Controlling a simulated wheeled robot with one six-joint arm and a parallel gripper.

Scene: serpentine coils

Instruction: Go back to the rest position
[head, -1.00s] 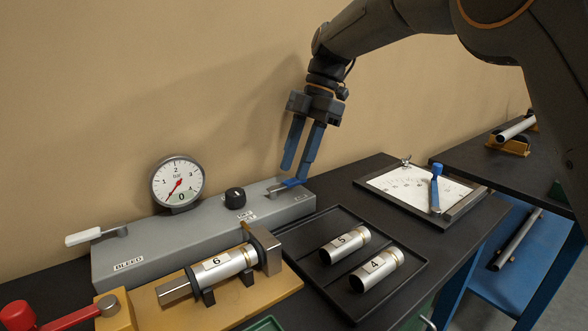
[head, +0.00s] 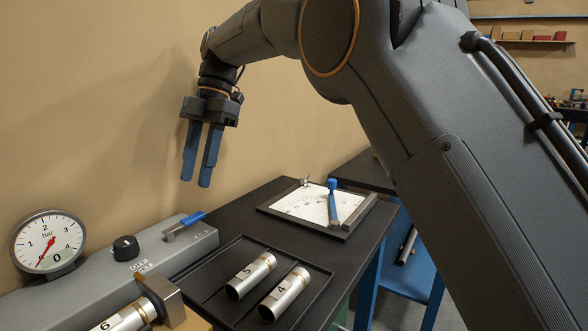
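My gripper (head: 197,181) hangs in the air in front of the tan wall, above the back edge of the bench. Its two blue fingers point down with a gap between them. They are open and hold nothing. Below it is the grey test unit (head: 95,296) with a blue lever (head: 186,224) at its right end. The fingers are apart from the lever. A round gauge (head: 48,242) stands at the left of the unit, its red needle near the low end of the scale. A black knob (head: 126,248) sits between them.
A black tray (head: 310,309) holds cylinders marked 5 (head: 251,276) and 4 (head: 285,294). Cylinder 6 (head: 122,322) is partly cut off at the bottom. A white board (head: 302,205) with a blue-handled tool (head: 333,202) lies on the bench behind. A blue stand (head: 415,275) is at right.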

